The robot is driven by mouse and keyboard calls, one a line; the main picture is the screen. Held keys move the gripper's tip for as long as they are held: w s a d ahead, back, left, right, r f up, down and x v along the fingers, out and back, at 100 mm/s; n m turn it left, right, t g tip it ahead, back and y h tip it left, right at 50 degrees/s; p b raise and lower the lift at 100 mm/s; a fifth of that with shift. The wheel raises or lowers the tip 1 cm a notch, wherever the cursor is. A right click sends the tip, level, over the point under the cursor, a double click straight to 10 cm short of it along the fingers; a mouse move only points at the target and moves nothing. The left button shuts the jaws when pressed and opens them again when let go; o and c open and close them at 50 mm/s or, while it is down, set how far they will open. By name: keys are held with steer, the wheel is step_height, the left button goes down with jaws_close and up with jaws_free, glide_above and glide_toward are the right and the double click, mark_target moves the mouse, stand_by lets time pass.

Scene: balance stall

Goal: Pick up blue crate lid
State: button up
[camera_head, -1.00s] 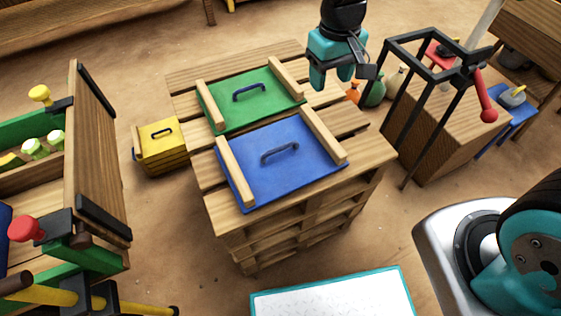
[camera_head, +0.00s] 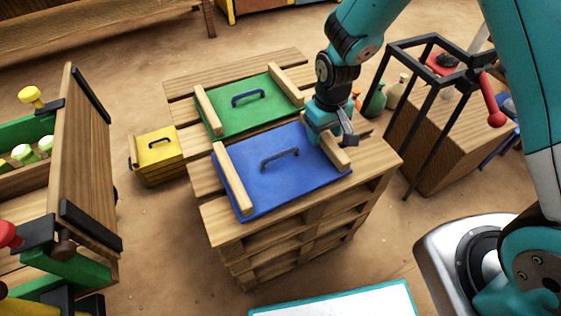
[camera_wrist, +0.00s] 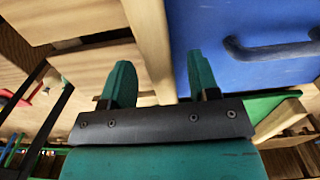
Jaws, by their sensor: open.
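The blue crate lid (camera_head: 275,190) lies flat on the slatted wooden pallet stack. It has a dark handle (camera_head: 280,156) in its middle and a wooden batten along each side. My gripper (camera_head: 335,143) is at the lid's right batten, with the arm reaching in from above. In the wrist view my open gripper (camera_wrist: 160,85) has its teal fingers on either side of the light batten (camera_wrist: 150,45). The blue lid (camera_wrist: 235,75) and its handle (camera_wrist: 270,49) are to the right there. I cannot tell whether the fingers touch the batten.
A green lid (camera_head: 245,115) lies behind the blue one on the pallet (camera_head: 225,228). A yellow crate (camera_head: 157,155) stands left on the floor. A black frame with a red-knobbed lever (camera_head: 494,105) stands right, by a wooden block. A white teal-edged board (camera_head: 345,303) is at the front.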

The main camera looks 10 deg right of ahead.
steer(key=shift+f, duration=0.5)
steer(key=shift+c, duration=0.2)
steer(key=shift+r, duration=0.1)
jaws_close()
